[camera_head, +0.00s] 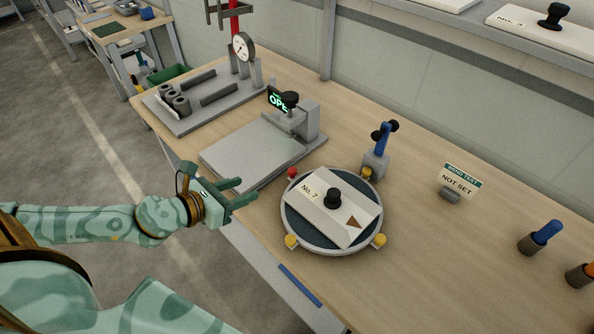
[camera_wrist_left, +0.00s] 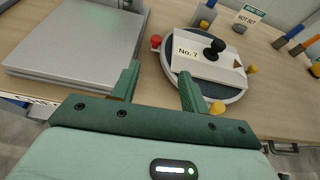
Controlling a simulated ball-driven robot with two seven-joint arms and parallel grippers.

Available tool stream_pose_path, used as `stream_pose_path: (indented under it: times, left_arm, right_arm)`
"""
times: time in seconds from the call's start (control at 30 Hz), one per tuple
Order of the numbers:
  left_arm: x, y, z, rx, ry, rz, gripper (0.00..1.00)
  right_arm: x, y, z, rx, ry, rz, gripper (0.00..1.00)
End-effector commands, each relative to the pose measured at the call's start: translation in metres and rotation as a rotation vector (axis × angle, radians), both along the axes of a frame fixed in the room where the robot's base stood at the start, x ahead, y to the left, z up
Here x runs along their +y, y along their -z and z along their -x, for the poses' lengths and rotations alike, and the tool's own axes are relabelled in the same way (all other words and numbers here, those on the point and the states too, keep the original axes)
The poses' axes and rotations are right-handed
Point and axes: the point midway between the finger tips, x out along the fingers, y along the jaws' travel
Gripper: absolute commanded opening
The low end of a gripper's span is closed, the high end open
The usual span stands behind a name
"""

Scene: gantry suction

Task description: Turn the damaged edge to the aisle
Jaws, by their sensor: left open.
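A pale plate marked No. 7 (camera_head: 318,213) lies on a round dark turntable (camera_head: 289,224). It has a black knob (camera_head: 332,198) near its middle and a brown triangle (camera_head: 355,222) at its right end. The turntable has a red knob (camera_head: 292,172) and several yellow knobs at its rim. In the left wrist view the plate (camera_wrist_left: 194,66) and the red knob (camera_wrist_left: 156,41) show beyond the fingers. My left gripper (camera_head: 245,191) is open and empty, left of the turntable and apart from it. My right gripper is not in view.
A flat grey platform (camera_head: 243,152) with a clamp and green lit display (camera_head: 277,98) stands left of the turntable. A blue-handled post (camera_head: 380,148) stands behind it. A sign reading NOT SET (camera_head: 458,182) is at right, with bare wooden table (camera_head: 440,260) in front.

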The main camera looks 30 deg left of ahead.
Motion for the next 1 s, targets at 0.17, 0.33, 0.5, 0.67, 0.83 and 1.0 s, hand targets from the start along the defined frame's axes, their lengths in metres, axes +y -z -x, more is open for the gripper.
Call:
stream_pose_path:
  times: [0.17,0.33,0.5,0.67,0.83,1.0]
  left_arm:
    - [-0.001,0.004,-0.008,-0.015,0.011,-0.04,0.45]
    - [-0.008,0.012,-0.029,-0.017,0.01,-0.036,0.45]
    - [-0.019,0.027,-0.061,-0.016,0.009,-0.034,0.45]
    - [-0.031,0.042,-0.096,-0.015,0.009,-0.034,0.45]
    - [-0.041,0.056,-0.125,-0.013,0.01,-0.035,0.45]
    - [-0.046,0.063,-0.14,-0.011,0.01,-0.034,0.45]
  right_arm:
    - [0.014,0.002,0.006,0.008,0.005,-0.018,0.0]
    - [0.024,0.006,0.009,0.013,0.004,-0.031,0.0]
    - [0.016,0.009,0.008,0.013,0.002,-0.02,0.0]
    - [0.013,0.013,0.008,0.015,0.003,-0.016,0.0]
    - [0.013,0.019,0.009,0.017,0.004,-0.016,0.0]
    - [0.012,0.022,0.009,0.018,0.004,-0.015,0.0]
